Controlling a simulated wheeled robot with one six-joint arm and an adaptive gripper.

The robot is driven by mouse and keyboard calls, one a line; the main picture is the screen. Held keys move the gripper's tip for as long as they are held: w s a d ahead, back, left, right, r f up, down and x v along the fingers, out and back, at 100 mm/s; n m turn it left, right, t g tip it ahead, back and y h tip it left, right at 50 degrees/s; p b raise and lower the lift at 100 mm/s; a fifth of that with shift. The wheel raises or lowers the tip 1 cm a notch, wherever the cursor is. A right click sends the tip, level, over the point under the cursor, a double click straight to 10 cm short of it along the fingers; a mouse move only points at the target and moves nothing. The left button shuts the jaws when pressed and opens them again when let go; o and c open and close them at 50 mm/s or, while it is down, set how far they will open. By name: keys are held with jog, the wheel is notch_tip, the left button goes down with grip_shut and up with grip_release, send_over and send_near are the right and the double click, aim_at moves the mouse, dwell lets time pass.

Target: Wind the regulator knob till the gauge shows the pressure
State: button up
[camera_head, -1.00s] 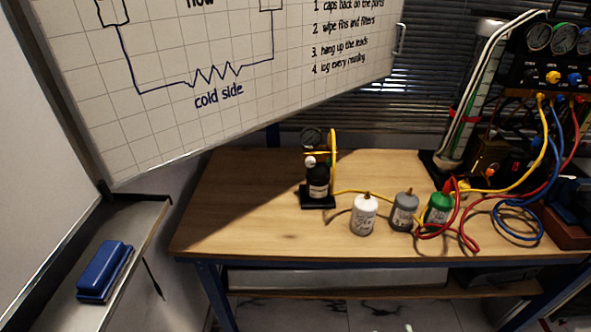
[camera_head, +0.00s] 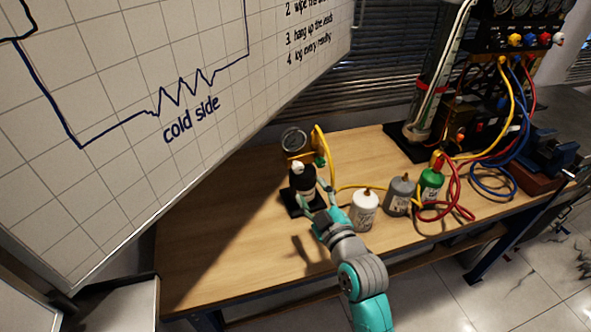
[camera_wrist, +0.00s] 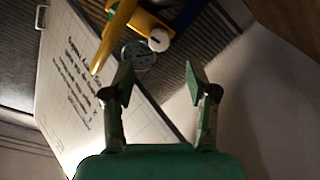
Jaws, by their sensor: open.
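The round pressure gauge (camera_head: 294,139) stands at the top of a small rig on the bench in the head view. Its reading is too small to tell. Below it are a yellow regulator body (camera_head: 299,157) and a dark upright part on a black base (camera_head: 290,203). My gripper (camera_head: 318,197) is open at the front right of this rig and partly covers it. In the wrist view, my gripper (camera_wrist: 158,76) is open with nothing between the fingers. Past the fingertips are the yellow body (camera_wrist: 152,22) and a small white round part (camera_wrist: 158,40). I cannot tell which part is the knob.
A white bottle (camera_head: 363,211), a grey bottle (camera_head: 399,196) and a green bottle (camera_head: 431,186) stand right of my gripper. A yellow hose (camera_head: 332,160) arches beside the rig. The whiteboard (camera_head: 120,80) hangs at left. The bench (camera_head: 225,250) is clear at front left.

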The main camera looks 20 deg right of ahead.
aim_at(299, 171)
jog(key=w, duration=0.8)
jog(key=shift+w+a, duration=0.25)
jog(key=shift+a, duration=0.05)
grip_shut()
